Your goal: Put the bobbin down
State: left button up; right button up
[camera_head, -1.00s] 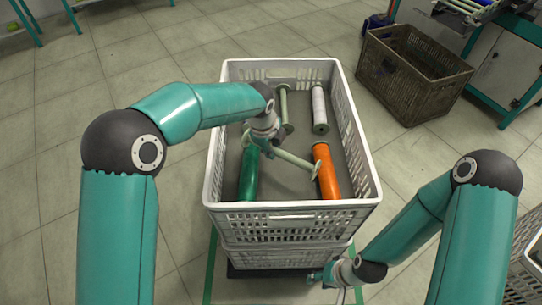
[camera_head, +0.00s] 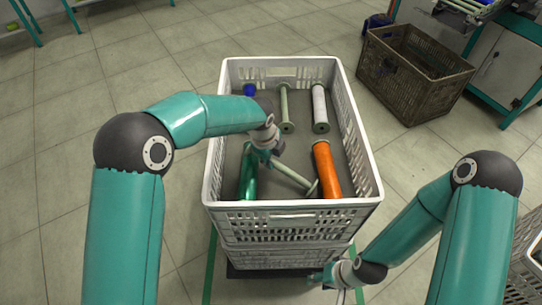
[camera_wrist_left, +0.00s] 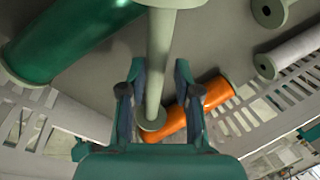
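The pale green bare bobbin (camera_head: 293,175) lies slantwise low inside the white crate (camera_head: 211,165), between the green and orange bobbins. My left gripper (camera_head: 268,158) reaches down into the crate. The shaft's far flange (camera_wrist_left: 151,122) overlaps the orange bobbin (camera_wrist_left: 185,110) in that view. I cannot tell whether the bobbin touches the crate floor. My right gripper (camera_head: 318,279) is outside the crate, below its front right; its fingers are too small to read.
The crate also holds a green bobbin (camera_head: 247,182), an orange bobbin (camera_head: 327,170), a white bobbin (camera_head: 319,105), another bare bobbin (camera_head: 286,105) and a blue one (camera_head: 249,90) at the back left. A brown crate (camera_head: 405,82) stands at the right.

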pick_arm(q)
jog(key=shift+o, duration=0.5)
jog(key=shift+r, duration=0.3)
jog(key=p+v, duration=0.1)
jog(key=v, duration=1.1)
jog(key=shift+r+p, duration=0.3)
jog(key=shift+p, duration=0.05)
jog(key=shift+a, duration=0.1)
